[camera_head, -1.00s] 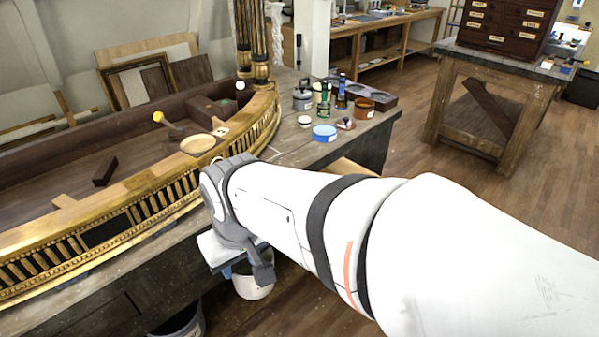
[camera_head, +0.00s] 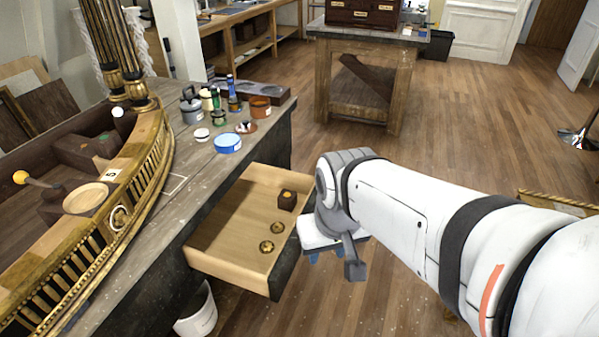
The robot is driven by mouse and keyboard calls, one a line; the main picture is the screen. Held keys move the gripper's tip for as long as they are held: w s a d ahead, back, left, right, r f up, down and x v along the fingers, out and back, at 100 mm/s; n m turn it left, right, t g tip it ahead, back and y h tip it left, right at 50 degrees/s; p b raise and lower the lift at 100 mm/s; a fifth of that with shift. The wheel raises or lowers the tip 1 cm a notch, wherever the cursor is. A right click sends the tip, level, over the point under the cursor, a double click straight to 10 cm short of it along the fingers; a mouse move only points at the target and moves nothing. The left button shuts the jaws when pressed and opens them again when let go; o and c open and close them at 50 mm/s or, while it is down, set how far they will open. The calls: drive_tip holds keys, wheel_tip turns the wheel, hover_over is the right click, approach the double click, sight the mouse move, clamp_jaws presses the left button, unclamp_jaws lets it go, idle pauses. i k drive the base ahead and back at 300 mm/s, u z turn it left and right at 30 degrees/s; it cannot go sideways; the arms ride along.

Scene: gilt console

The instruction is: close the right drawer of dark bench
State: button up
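The right drawer (camera_head: 222,258) of the dark bench (camera_head: 190,188) is pulled well out. Its inside is pale wood and its outer side is dark. A small brown block and two round brass pieces (camera_head: 278,228) lie in it. My gripper (camera_head: 318,256) is at the drawer's right, low beside its outer end. The wrist and white gripper body hide most of the fingers, and only small blue-grey parts show below. I cannot tell whether it touches the drawer or whether it is open.
Tins, bottles and a blue-lidded tub (camera_head: 228,143) stand on the bench top. A gilt curved console piece (camera_head: 130,190) lies along the bench. A white bucket (camera_head: 197,312) is on the floor below the drawer. Open wooden floor lies beyond, up to a wooden table (camera_head: 318,90).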

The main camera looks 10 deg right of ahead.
sight(225, 246)
drive_tip(key=z, duration=1.25)
drive_tip(key=k, duration=0.8)
drive_tip(key=u, duration=0.6)
drive_tip(key=i, duration=1)
drive_tip(key=u, duration=0.05)
